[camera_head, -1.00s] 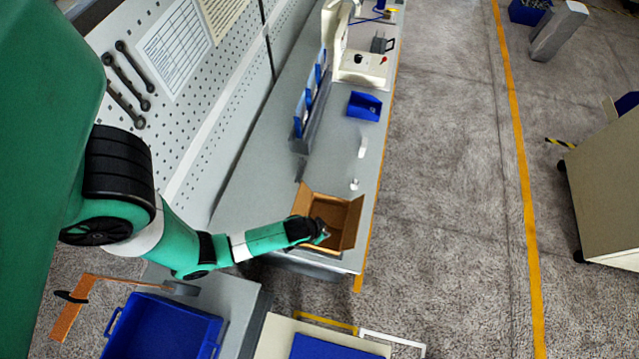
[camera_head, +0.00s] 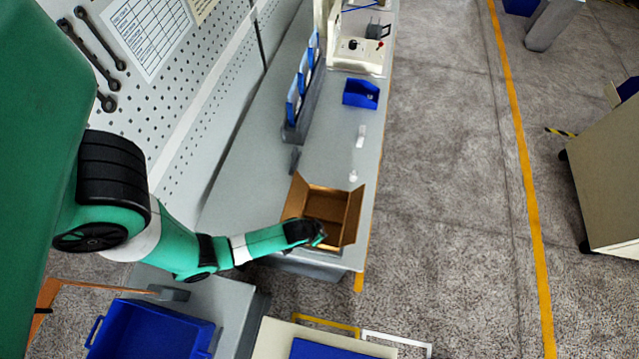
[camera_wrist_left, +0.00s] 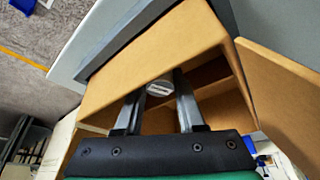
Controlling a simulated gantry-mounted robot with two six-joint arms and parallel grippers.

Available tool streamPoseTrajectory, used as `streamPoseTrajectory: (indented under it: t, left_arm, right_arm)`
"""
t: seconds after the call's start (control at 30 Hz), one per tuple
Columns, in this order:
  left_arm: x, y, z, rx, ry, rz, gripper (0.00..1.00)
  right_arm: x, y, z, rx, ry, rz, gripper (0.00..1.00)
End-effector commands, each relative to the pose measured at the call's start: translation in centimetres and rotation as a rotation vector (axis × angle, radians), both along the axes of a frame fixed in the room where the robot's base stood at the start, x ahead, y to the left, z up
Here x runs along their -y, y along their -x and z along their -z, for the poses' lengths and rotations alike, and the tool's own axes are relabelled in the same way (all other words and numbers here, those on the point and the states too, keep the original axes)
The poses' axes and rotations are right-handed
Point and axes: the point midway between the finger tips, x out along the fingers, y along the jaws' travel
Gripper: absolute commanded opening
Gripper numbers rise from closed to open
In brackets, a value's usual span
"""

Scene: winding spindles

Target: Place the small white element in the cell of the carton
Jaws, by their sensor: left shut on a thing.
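The open brown carton (camera_head: 350,215) stands on the grey bench near its front end, with its flaps spread. In the left wrist view the carton (camera_wrist_left: 150,60) surrounds the fingertips on the picture, and a divider splits its inside into cells. My left gripper (camera_head: 320,238) is at the carton's near edge. In the wrist view my left gripper (camera_wrist_left: 155,90) is shut on the small white element (camera_wrist_left: 158,88), a round, pale piece between the fingertips. Whether it touches the carton floor I cannot tell. My right gripper is not in view.
Two small whitish pieces (camera_head: 353,176) and (camera_head: 361,135) lie on the bench (camera_head: 240,160) beyond the carton. A blue bin (camera_head: 361,93), a rack of blue-fronted holders (camera_head: 303,85) and a cream machine (camera_head: 357,50) stand farther back. A blue tray (camera_head: 150,330) is at lower left.

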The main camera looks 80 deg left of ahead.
Motion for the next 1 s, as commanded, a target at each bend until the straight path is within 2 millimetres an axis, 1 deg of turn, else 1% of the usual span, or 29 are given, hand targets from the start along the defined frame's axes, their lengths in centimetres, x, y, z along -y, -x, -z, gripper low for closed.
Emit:
streamPoseTrajectory:
  t: [0.17,0.2,0.27,0.53,0.67,0.77,0.8,0.9,1.0]
  left_arm:
    - [0.0,0.0,0.4,-0.001,0.001,0.000,0.00]
    - [0.0,0.0,0.4,-0.001,0.001,0.000,0.40]
    - [0.0,0.0,0.3,-0.001,0.001,0.000,0.51]
    - [0.0,0.0,0.2,-0.001,0.001,0.000,0.51]
    - [0.1,0.2,-0.7,0.000,0.000,0.001,0.51]
    - [0.5,0.7,-2.4,0.000,0.000,0.002,0.51]
    - [0.7,1.0,-3.3,0.000,0.000,0.002,0.51]
    - [1.2,1.8,-6.1,-0.003,0.000,0.004,0.51]
    - [1.7,2.5,-8.3,-0.001,0.000,0.003,0.51]
  right_arm:
    - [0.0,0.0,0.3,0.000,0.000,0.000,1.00]
    - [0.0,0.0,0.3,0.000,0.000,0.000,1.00]
    - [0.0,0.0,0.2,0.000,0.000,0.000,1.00]
    - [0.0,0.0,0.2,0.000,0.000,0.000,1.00]
    - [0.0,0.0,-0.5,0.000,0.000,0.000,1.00]
    - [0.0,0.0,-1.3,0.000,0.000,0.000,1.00]
    - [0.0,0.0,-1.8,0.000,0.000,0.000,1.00]
    - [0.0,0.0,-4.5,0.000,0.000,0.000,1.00]
    - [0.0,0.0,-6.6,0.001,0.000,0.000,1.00]
